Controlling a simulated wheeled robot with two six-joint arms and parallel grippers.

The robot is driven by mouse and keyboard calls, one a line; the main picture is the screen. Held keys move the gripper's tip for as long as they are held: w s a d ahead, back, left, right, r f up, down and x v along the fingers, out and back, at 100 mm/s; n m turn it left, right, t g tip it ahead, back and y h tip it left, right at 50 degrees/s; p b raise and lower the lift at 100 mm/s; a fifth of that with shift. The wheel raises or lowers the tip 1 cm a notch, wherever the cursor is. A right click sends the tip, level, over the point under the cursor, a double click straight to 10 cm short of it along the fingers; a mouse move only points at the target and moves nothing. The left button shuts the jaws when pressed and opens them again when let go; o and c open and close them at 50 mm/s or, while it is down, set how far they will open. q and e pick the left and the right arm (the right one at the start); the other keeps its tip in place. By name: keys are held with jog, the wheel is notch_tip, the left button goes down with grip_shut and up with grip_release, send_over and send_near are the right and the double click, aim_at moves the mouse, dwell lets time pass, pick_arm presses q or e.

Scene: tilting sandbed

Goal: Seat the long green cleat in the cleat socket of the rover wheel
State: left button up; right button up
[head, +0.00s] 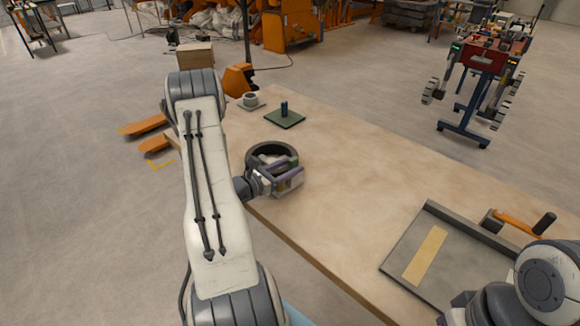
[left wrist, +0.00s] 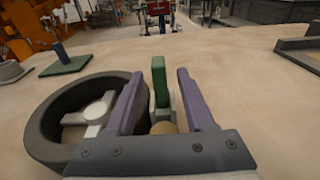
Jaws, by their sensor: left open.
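The rover wheel (head: 262,150) is a dark ring lying on the table in the head view, with a pale spoked hub in the left wrist view (left wrist: 45,125). The long green cleat (left wrist: 159,82) stands upright beside the wheel's right rim in the left wrist view. A small green part of the cleat (head: 293,159) shows in the head view. My left gripper (head: 287,180) is open, its two purple fingers (left wrist: 158,100) on either side of the cleat. A round tan piece shows at the cleat's foot. I cannot tell whether the cleat sits in a socket. My right gripper is out of view.
A green plate with a dark blue peg (head: 284,107) and a grey ring on a plate (head: 249,101) stand at the table's far left. A dark-rimmed tray (head: 402,240) with a tan strip lies at the right, near an orange handle (head: 515,222). The table's middle is clear.

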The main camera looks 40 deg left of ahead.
pick_arm(q)
jog(key=s, duration=0.3)
jog(key=s+a, duration=0.1)
jog(key=s, duration=0.2)
jog(key=s+r+b, duration=0.1)
jog(key=s, duration=0.3)
jog(key=shift+a, duration=0.2)
jog(key=w+d+r+m+g+h, duration=0.2)
jog(key=d+m+h, duration=0.2)
jog(key=d, duration=0.3)
jog(key=w+d+r+m+g+h, duration=0.2)
jog(key=d+m+h, duration=0.15)
jog(key=d, duration=0.35)
jog(key=s+d+r+m+g+h+p, duration=0.1)
jog(key=s+d+r+m+g, duration=0.1)
jog(key=d+m+g, duration=0.45)
jog(key=s+d+r+m+g+h+p, duration=0.1)
jog(key=s+d+r+m+g+h, duration=0.2)
jog(key=d, duration=0.7)
jog(key=s+d+r+m+g+y+p, duration=0.1)
jog(key=s+d+m+y, duration=0.3)
jog(key=m, duration=0.8)
jog(key=s+d+r+m+g+y+p, duration=0.2)
jog(key=s+d+m+y, duration=0.3)
jog(key=s+m+y, duration=0.4)
jog(key=s+r+m, duration=0.1)
jog(key=s+m, duration=0.1)
jog(key=m, duration=0.1)
jog(key=shift+r+m, duration=0.2)
jog(key=shift+m, duration=0.2)
